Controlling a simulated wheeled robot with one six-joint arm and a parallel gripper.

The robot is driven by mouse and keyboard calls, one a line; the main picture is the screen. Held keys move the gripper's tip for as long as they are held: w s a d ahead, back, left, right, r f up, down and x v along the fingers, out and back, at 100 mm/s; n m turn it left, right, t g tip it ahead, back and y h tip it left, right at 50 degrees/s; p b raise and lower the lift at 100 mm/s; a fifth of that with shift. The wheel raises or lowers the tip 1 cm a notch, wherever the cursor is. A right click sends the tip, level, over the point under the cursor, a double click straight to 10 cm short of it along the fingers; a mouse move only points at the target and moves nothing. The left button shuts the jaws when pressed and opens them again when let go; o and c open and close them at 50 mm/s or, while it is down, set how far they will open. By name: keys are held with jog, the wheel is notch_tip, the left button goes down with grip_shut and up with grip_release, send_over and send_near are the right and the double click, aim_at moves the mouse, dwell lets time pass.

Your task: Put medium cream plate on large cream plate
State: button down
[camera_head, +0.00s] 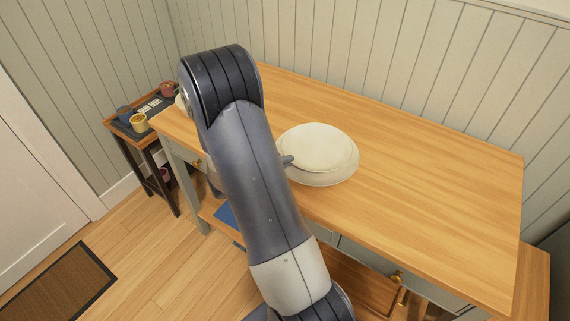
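Two cream round plates show stacked on the wooden table, just right of my arm. The smaller, medium cream plate (316,146) is uppermost. The large cream plate (328,180) is beneath it, with its rim showing at the front and right. I cannot tell whether the upper plate rests fully on the lower one or is slightly above it. A small grey part of my gripper (287,160) shows at the left edge of the plates. The rest is hidden behind my arm, so I cannot tell whether it is open or shut.
The wooden table (430,190) is clear right of the plates. A pale object (181,103) shows partly at its left end. A small side table (152,127) at left holds several cups. A brown mat (58,288) lies on the floor. A panelled wall stands behind.

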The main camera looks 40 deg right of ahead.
jog(key=shift+f, duration=0.85)
jog(key=c, duration=1.6)
grip_release()
jog(key=shift+s, duration=0.1)
jog(key=shift+r, duration=0.15)
jog(key=b+v, duration=0.1)
jog(key=v, duration=1.1)
jog(key=shift+b, duration=0.3)
